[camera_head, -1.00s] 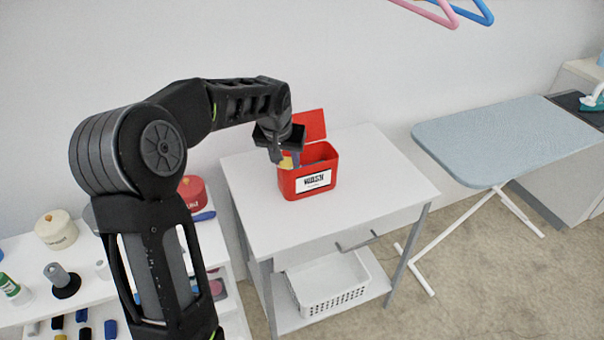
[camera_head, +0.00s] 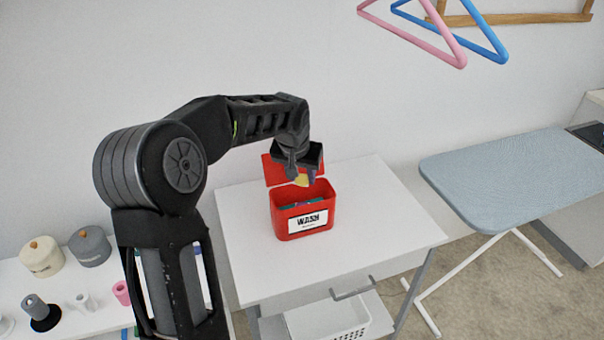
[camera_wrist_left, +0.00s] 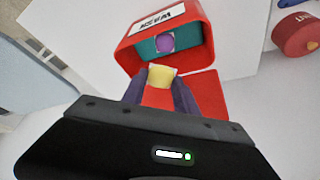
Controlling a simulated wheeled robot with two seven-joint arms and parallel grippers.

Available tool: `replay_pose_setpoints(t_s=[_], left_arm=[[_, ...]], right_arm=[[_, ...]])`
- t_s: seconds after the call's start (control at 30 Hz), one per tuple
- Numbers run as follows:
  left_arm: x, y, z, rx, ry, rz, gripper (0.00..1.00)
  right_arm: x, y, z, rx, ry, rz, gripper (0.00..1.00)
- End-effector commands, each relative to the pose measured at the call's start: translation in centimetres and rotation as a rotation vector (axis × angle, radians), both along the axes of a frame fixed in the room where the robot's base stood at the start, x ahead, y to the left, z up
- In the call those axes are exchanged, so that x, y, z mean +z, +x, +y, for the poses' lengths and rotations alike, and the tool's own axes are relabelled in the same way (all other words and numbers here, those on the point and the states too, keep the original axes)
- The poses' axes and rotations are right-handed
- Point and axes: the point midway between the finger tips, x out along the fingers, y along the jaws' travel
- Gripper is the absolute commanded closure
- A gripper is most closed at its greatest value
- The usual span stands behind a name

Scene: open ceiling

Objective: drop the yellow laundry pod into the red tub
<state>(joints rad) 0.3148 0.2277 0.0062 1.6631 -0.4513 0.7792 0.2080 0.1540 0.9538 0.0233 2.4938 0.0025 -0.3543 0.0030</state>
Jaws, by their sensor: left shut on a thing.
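The red tub (camera_head: 302,222) with a white label stands on the white side table, its red lid (camera_head: 276,172) up at the back. It also shows in the left wrist view (camera_wrist_left: 200,35), with teal and purple things inside. My left gripper (camera_head: 302,181) is over the tub's opening, shut on the yellow laundry pod (camera_wrist_left: 161,75). In the head view the pod (camera_head: 302,180) hangs just above the tub's rim, near the lid side. My right gripper is not in view.
The white side table (camera_head: 370,215) has clear room around the tub. A white basket (camera_head: 330,322) is on its lower shelf. A blue ironing board (camera_head: 510,175) stands at right. Pink and blue hangers (camera_head: 440,40) hang above. A shelf at left holds canisters (camera_head: 42,257).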

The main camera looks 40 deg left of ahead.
Motion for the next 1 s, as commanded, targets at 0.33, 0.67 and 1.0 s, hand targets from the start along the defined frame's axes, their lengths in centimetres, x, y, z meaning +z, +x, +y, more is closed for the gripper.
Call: replay_pose_setpoints(t_s=[0.33, 0.67, 1.0], left_arm=[[-3.1, 0.0, 0.0, 0.0, 0.0, 0.0, 1.0], [-4.5, 0.0, 0.0, 0.0, 0.0, 0.0, 1.0], [-4.5, 0.0, 0.0, 0.0, 0.0, 0.0, 0.6]], right_arm=[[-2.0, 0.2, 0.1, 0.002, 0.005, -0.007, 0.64], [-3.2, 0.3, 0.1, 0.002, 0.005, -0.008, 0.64], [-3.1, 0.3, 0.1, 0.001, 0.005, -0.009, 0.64]])
